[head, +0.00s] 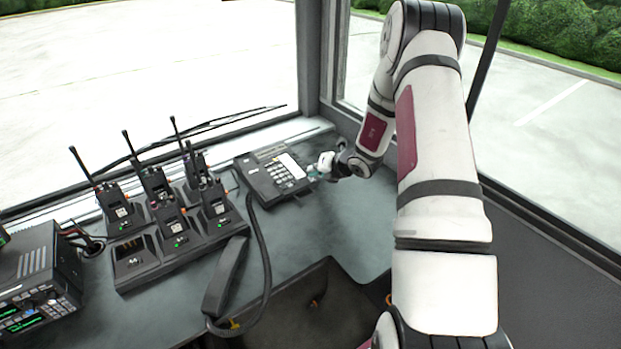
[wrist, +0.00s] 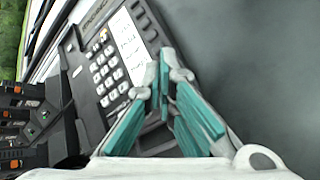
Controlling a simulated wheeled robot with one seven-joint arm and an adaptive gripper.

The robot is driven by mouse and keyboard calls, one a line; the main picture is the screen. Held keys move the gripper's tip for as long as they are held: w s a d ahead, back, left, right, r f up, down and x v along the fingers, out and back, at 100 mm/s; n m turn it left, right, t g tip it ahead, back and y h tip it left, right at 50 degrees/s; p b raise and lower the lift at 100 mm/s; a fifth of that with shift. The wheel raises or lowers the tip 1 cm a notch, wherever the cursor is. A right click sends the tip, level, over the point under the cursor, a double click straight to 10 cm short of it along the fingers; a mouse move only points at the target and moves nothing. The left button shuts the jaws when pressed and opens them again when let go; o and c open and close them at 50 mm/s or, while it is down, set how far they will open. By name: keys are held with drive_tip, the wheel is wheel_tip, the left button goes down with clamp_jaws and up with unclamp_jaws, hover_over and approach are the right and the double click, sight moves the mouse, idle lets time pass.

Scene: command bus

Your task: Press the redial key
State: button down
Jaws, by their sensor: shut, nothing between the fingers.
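A black desk phone (head: 262,177) stands on the counter near the window corner. It also shows in the wrist view (wrist: 82,76), with pale number keys (wrist: 105,72), a white label card and a column of dark keys (wrist: 148,24). Key markings are too small to read, so I cannot tell which is the redial key. My gripper (head: 314,172) is at the phone's right edge. In the wrist view my gripper (wrist: 166,85) has its teal fingers shut and empty, covering the phone's near corner. I cannot tell whether the fingertips touch the phone.
The phone's handset (head: 225,277) lies off the phone on the counter, its cord (head: 262,235) looping beside it. A charger rack (head: 190,246) with several handheld radios stands to the left, and a radio unit (head: 38,275) at far left. The counter (head: 345,225) right of the phone is clear.

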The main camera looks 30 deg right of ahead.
sight(316, 180)
drive_tip(key=shift+r, duration=0.1)
idle(0.3)
drive_tip(key=shift+s+r+p, duration=0.1)
drive_tip(key=shift+r+p, duration=0.2)
drive_tip(key=shift+r, duration=0.3)
drive_tip(key=shift+r, duration=0.1)
drive_tip(key=shift+s+r+p, duration=0.2)
drive_tip(key=shift+r+p, duration=0.4)
drive_tip(key=shift+r, duration=0.6)
drive_tip(key=shift+s+r+p, duration=0.15)
drive_tip(key=shift+r+p, duration=0.45)
drive_tip(key=shift+r, duration=0.55)
